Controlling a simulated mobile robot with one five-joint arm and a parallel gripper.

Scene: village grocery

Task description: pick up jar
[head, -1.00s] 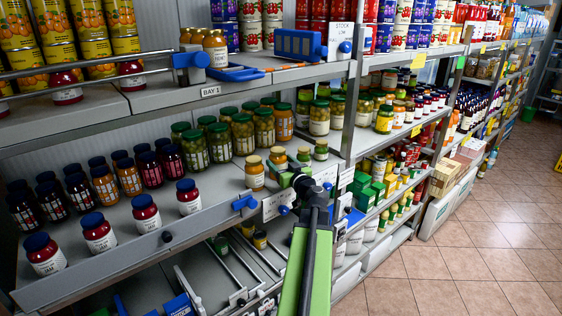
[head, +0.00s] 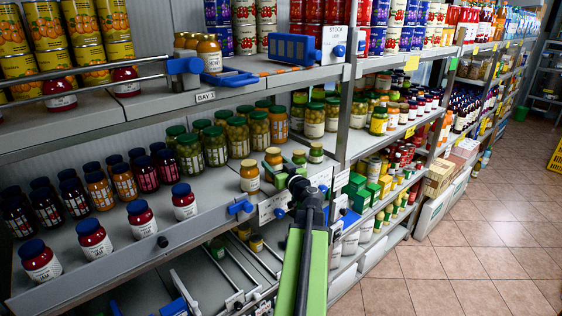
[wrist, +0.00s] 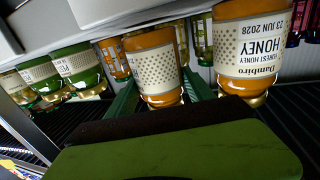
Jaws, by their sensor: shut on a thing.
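A honey jar with orange contents, a pale label and a gold lid stands between the two green fingers of my gripper in the wrist view (wrist: 156,68), which shows things upside down. My gripper (wrist: 158,98) is shut on this jar. In the head view the jar (head: 273,157) is on the middle shelf, just beyond the dark end of my gripper (head: 284,172), which partly hides it. I cannot tell whether the jar is clear of the shelf.
Green-lidded jars (head: 240,138) stand behind, dark-lidded jars (head: 92,238) to the left. The shelf above (head: 150,103) overhangs. The tiled aisle (head: 470,235) is clear.

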